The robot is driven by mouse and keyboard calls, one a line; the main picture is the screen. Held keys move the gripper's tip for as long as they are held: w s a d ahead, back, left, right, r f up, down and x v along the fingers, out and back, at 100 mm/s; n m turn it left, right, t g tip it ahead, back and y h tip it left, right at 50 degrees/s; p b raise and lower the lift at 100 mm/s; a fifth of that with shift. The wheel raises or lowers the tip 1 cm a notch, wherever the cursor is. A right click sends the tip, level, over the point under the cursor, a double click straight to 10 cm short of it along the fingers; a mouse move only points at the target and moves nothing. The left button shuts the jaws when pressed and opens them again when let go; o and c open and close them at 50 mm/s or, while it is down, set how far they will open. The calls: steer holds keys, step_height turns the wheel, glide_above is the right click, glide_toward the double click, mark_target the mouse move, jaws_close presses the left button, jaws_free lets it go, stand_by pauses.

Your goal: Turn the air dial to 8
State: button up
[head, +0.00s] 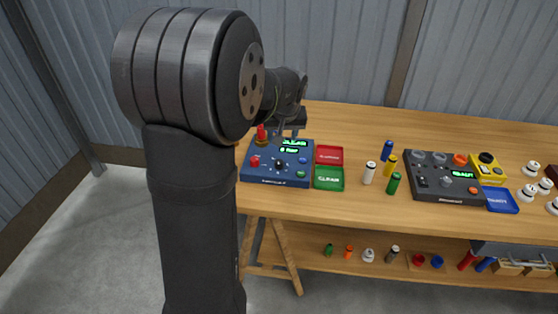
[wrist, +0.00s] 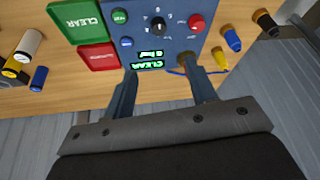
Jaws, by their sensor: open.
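The blue control panel (head: 275,178) stands at the left end of the bench and also shows upside down in the wrist view (wrist: 175,42). Its black dial (head: 280,165) sits in the middle of the panel face, with small marks around it in the wrist view (wrist: 158,25). I cannot tell which mark it points at, or which dial is labelled air. Green displays (head: 293,142) above the dial read "CLEAR" on one line; the other line is too small to read. My gripper (wrist: 160,68) is open and empty above the display edge of the panel, apart from the dial.
The panel also carries a red knob (wrist: 197,22), a green button (wrist: 120,15) and a blue button (wrist: 127,42). Red (head: 329,154) and green (head: 328,178) trays lie beside it. Several coloured cylinders and a dark panel (head: 445,188) stand further right.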

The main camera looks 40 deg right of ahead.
mark_target(279, 162)
steer(key=x, duration=1.7)
steer(key=shift+d+f, duration=0.2)
steer(key=shift+f, duration=0.15)
steer(key=c, duration=1)
